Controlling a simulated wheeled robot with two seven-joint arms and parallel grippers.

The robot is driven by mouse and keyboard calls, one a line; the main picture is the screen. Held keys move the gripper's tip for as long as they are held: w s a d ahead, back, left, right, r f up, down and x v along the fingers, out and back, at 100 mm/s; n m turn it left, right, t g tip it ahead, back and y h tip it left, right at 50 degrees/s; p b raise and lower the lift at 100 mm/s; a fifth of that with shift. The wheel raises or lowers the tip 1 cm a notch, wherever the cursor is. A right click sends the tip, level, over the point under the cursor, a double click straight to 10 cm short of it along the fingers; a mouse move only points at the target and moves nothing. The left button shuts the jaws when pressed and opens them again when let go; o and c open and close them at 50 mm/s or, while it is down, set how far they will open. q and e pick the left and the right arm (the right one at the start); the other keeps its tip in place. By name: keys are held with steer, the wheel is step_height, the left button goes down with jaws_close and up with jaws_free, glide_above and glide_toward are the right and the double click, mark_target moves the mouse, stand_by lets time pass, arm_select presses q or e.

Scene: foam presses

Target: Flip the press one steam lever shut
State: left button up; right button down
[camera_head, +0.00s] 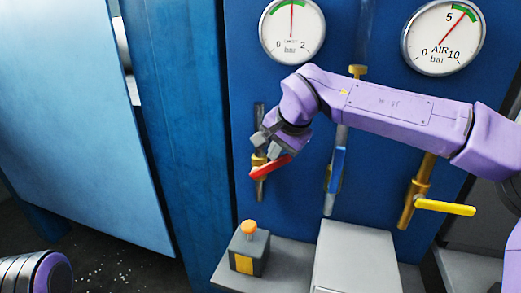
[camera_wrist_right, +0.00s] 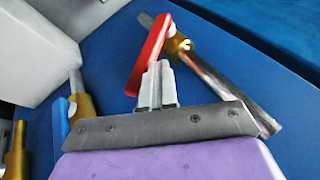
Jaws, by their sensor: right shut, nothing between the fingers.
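The red lever (camera_head: 270,167) is on a brass valve (camera_head: 259,160) in a thin upright pipe on the blue panel, below the left gauge. It sticks out to the right, across the pipe and slightly raised. I take it as the steam lever; no label shows. My right gripper (camera_head: 264,143) is shut and empty, just above the lever. In the right wrist view the closed fingertips (camera_wrist_right: 158,75) are beside the red lever (camera_wrist_right: 149,48); I cannot tell whether they touch. My left gripper is not in view.
A blue lever (camera_head: 338,168) and a yellow lever (camera_head: 444,207) are on pipes to the right. Two gauges, left (camera_head: 292,30) and AIR (camera_head: 443,38), hang above. A box with an orange button (camera_head: 249,228) stands below. A light blue panel (camera_head: 70,110) fills the left.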

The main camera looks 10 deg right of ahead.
mark_target(283, 162)
steer(key=d+f+t+y+b, duration=0.1)
steer(key=b, duration=0.1)
steer(key=s+f+t+y+b, duration=0.1)
steer(key=b, duration=0.1)
steer(key=shift+d+f+m+y, duration=0.3)
steer(key=shift+d+f, duration=0.05)
steer(key=shift+f, duration=0.05)
steer(key=shift+s+d+f+t+y+b, duration=0.25)
steer(key=shift+d+f+t+y+b, duration=0.2)
steer(key=shift+y+b, duration=0.1)
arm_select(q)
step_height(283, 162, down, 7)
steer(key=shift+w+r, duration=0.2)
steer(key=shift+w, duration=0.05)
arm_select(e)
steer(key=shift+s+d+f, duration=0.1)
steer(key=shift+f, duration=0.15)
